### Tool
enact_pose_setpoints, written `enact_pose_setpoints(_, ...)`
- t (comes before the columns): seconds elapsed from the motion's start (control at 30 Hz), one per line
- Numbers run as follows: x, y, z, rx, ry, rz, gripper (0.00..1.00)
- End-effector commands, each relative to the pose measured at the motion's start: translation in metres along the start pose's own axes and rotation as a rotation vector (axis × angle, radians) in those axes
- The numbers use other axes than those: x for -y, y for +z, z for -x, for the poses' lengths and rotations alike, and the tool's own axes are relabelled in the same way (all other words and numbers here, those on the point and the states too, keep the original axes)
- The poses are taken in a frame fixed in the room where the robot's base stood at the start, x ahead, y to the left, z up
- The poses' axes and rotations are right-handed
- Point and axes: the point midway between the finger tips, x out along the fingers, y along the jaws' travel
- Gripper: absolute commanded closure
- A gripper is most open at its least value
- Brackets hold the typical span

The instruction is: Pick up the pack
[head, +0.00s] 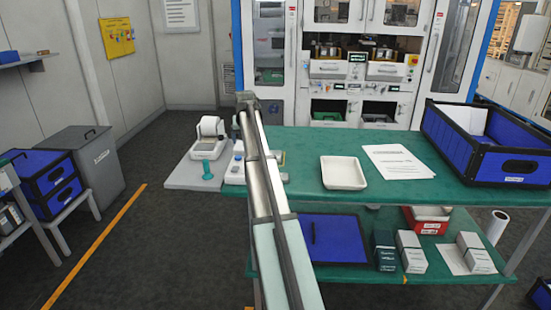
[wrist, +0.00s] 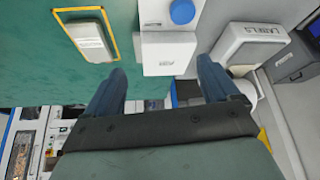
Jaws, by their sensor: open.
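A pale flat pack-like item (wrist: 91,41) lies inside a yellow-edged holder on the green table, at the upper left of the wrist view. In the head view my arm mostly hides that spot. Several small boxes, among them a grey-white one (head: 411,252) and a dark one (head: 384,250), stand on the lower shelf. I cannot tell for certain which is the pack. My gripper (wrist: 160,85) is open, with nothing between its fingers, to one side of the pale item and apart from it. Its fingertips are hidden in the head view.
A white device with a blue knob (wrist: 166,40) stands beside the pale item, and a label printer (head: 209,138) is further left. A white tray (head: 344,173), a paper sheet (head: 398,162) and a blue crate (head: 492,165) sit on the green table (head: 310,150). The table's front middle is clear.

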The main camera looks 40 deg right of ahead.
Motion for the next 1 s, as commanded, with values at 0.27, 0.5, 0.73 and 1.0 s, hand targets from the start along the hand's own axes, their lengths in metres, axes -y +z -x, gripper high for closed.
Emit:
enact_pose_setpoints(0.27, -0.094, 0.005, 0.031, 0.081, 0.088, -0.180, 0.12)
enact_pose_setpoints(0.5, -0.107, 0.008, 0.027, 0.094, 0.100, -0.208, 0.12)
enact_pose_setpoints(0.73, -0.109, 0.011, -0.004, 0.095, 0.100, -0.206, 0.12)
enact_pose_setpoints(1.0, -0.113, 0.016, -0.045, 0.094, 0.099, -0.205, 0.12)
